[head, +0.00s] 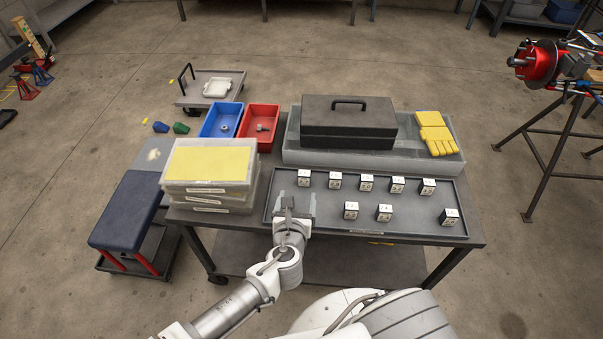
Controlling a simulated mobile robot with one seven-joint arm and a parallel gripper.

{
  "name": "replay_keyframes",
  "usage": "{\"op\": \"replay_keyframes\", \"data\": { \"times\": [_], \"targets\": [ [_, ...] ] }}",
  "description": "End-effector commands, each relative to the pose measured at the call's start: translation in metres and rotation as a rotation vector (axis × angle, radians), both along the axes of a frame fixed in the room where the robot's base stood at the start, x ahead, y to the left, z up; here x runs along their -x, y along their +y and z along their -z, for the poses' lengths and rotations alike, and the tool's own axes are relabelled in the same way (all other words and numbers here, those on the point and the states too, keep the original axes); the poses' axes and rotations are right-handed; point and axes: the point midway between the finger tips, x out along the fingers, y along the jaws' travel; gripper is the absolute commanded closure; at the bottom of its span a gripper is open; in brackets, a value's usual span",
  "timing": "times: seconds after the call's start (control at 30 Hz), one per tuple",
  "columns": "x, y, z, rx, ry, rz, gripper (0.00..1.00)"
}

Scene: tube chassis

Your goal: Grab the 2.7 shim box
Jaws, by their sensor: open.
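Several small black-and-white shim boxes stand on a dark shallow tray (300,219). The back row runs from a leftmost box (304,178) through more boxes (335,181) (366,183) (397,185) to a right one (428,187). The front row has a left box (351,210), a middle box (384,213) and a far-right box (449,217). Their printed numbers are too small to read, so I cannot tell which is the 2.7 shim box. My gripper (297,203) is open over the tray's left end, just in front of the leftmost back box, apparently holding nothing.
Stacked clear cases (210,190) with a yellow top stand left of the tray. Behind are blue (221,119) and red (259,119) bins, and a large clear case (300,155) bearing a black toolbox (348,122) and yellow gloves (435,133). The tray's front middle is mostly clear.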

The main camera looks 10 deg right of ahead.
Motion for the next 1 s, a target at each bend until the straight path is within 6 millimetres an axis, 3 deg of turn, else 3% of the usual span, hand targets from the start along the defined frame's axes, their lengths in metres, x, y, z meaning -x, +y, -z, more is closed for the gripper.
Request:
{"op": "replay_keyframes", "data": {
  "times": [0.27, 0.73, 1.0],
  "targets": [
    [-0.022, -0.008, 0.016, 0.000, -0.001, 0.004, 0.18],
    [-0.092, -0.032, 0.043, 0.000, 0.001, 0.002, 0.18],
    [-0.109, -0.037, 0.049, 0.000, 0.000, 0.001, 0.18]
  ]
}}
